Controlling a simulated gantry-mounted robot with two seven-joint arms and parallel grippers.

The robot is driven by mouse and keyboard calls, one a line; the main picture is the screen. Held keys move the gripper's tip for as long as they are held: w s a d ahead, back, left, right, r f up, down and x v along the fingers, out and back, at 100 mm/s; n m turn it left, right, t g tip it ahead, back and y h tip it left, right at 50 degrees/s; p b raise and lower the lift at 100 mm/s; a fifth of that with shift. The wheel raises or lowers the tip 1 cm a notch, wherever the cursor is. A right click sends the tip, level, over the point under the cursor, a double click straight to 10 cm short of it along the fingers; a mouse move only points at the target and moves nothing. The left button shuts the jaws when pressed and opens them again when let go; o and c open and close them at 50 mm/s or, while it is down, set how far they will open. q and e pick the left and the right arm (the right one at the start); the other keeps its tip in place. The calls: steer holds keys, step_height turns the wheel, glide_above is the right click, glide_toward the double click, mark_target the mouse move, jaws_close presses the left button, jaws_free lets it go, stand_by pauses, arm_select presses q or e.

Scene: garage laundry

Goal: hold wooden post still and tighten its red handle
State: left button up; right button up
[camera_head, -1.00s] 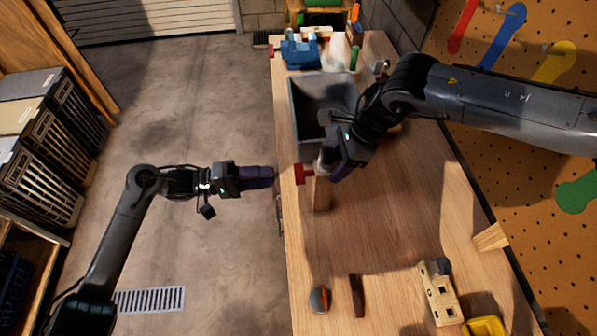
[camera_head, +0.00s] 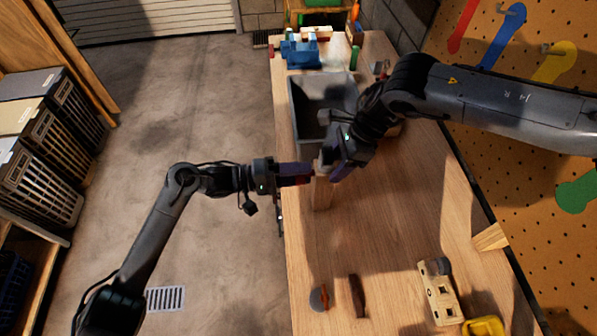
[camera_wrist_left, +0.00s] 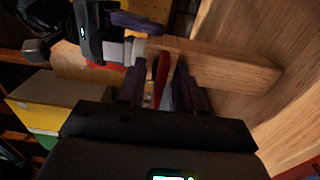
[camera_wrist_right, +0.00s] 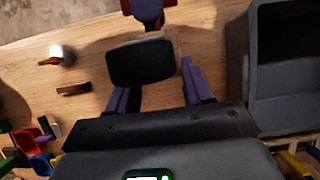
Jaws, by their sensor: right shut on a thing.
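The wooden post (camera_head: 321,194) stands at the left edge of the workbench; it also shows in the left wrist view (camera_wrist_left: 225,62). My right gripper (camera_head: 333,165) is shut on the post near its upper end. A dark block (camera_wrist_right: 140,62) shows in front of its fingers in the right wrist view. The red handle (camera_wrist_left: 161,72) is on the post's left side. My left gripper (camera_head: 304,173) has its fingers on either side of the handle, with gaps visible, so it is open around it. Its fingers mostly hide the handle in the head view.
A grey bin (camera_head: 308,112) stands on the workbench (camera_head: 395,230) behind the post. A blue vise-like object (camera_head: 299,53) is at the far end. A round-headed tool (camera_head: 318,298), a dark strip (camera_head: 357,296) and a wooden block with holes (camera_head: 437,292) lie at the near end. Mid-bench is clear.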

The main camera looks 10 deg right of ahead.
arm_select(q)
jaws_close()
